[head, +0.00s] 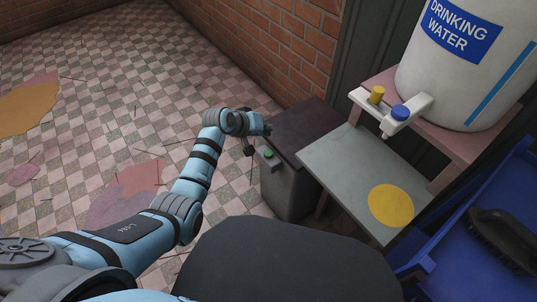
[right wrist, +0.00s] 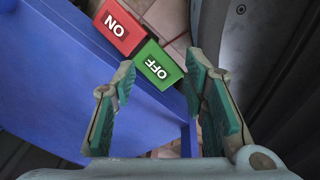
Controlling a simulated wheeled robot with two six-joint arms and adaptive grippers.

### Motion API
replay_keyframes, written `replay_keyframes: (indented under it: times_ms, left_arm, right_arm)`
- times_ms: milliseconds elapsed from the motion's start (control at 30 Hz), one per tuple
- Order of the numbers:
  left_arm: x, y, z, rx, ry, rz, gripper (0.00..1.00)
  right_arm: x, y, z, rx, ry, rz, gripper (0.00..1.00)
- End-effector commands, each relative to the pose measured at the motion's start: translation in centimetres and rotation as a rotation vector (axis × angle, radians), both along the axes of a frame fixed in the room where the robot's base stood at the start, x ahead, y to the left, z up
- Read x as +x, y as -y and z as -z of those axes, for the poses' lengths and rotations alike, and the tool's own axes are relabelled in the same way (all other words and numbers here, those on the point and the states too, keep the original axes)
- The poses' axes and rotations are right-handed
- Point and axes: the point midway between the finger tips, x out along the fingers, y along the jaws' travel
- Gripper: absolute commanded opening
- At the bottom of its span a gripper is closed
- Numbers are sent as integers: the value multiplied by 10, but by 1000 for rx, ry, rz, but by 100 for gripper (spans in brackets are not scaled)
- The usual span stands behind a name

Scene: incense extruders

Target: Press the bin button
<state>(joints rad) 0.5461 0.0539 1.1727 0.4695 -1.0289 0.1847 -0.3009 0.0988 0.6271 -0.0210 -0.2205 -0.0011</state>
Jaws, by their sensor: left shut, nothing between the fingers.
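The bin (head: 287,188) is a dark grey box with a dark lid (head: 312,128), standing on the floor against the brick wall in the head view. A small green button (head: 268,153) sits on its front near the top edge. My left gripper (head: 257,141) is shut and empty, just above and to the left of the button. I cannot tell whether it touches the bin. My right gripper (right wrist: 163,66) is open and empty in the right wrist view, and it is out of the head view.
A grey side table (head: 335,165) with a yellow disc stands right of the bin, below a water dispenser (head: 455,70). A blue tray (head: 490,215) holds a black brush. The right wrist view shows a red ON block (right wrist: 118,27) and a green OFF block (right wrist: 157,66). Checkered floor lies open at left.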

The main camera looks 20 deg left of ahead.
Motion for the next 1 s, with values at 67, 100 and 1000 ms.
replay_keyframes:
  times_ms: [67,100,1000]
  left_arm:
    - [0,0,17,0,0,0,0]
    - [0,0,21,0,0,0,0]
    - [0,0,76,1,0,-1,0]
  right_arm:
    - [3,3,18,-5,5,-6,40]
    - [13,7,21,-12,20,-8,40]
    - [97,-17,43,44,175,59,40]
